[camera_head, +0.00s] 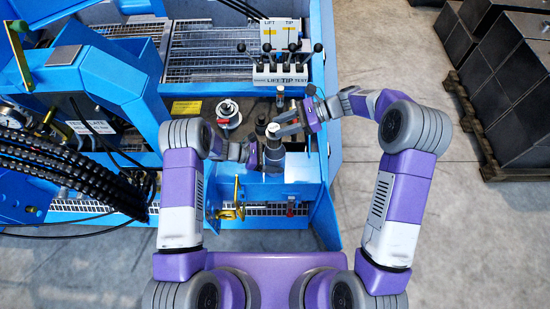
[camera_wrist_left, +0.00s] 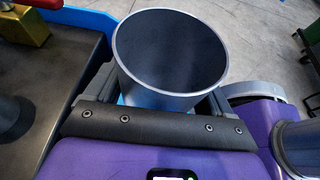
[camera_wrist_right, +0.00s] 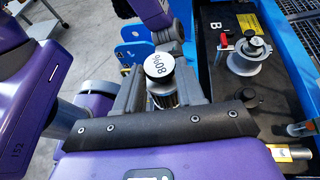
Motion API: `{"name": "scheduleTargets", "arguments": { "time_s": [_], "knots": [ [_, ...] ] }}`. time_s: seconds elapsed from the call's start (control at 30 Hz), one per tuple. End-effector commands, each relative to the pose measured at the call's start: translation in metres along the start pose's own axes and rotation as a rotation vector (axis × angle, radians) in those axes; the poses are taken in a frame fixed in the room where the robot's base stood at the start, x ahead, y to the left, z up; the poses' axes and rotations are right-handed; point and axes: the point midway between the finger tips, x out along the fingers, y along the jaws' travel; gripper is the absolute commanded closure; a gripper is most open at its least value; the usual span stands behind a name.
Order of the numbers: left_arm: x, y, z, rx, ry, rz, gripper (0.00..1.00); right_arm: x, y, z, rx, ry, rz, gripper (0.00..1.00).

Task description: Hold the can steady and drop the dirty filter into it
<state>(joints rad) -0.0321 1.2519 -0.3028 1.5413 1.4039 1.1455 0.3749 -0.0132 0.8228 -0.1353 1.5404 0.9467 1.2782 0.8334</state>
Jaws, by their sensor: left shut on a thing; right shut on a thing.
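The can (camera_head: 274,165) is a grey open-topped cylinder. In the left wrist view the can (camera_wrist_left: 125,65) stands mouth up with a dark interior, and nothing shows inside it. My left gripper (camera_head: 268,154) is shut on the can, a finger on each side. The dirty filter (camera_head: 273,130) has a round cap and a ribbed body. In the right wrist view its cap (camera_wrist_right: 159,65) is marked "80%". My right gripper (camera_head: 283,127) is shut on the filter. In the head view the filter is just beyond the can's mouth; its height above the can is hard to tell.
A white filter housing (camera_head: 228,113) with a red handle stands on the dark deck beyond my left gripper. A lever block (camera_head: 281,73) marked LIFT and TIP is at the back. Blue machine walls (camera_head: 322,190) enclose the area. Dark crates (camera_head: 510,80) stand on the floor at right.

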Motion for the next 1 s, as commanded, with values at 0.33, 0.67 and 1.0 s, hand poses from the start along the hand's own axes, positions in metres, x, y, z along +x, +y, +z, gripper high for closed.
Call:
{"name": "scheduleTargets", "arguments": {
  "time_s": [0.33, 0.67, 1.0],
  "knots": [
    [0.0, 0.0, 0.0, 0.0, -0.001, 0.0, 0.9, 0.009, 0.0, -0.023, 0.002, -0.001, 0.0, 1.0],
    [0.0, 0.0, 0.0, 0.0, -0.001, 0.0, 0.9, 0.018, 0.0, -0.044, 0.002, -0.002, 0.0, 1.0],
    [0.0, 0.0, 0.0, 0.0, -0.001, 0.0, 0.9, 0.02, 0.0, -0.049, -0.001, -0.001, -0.001, 1.0]
  ]
}}
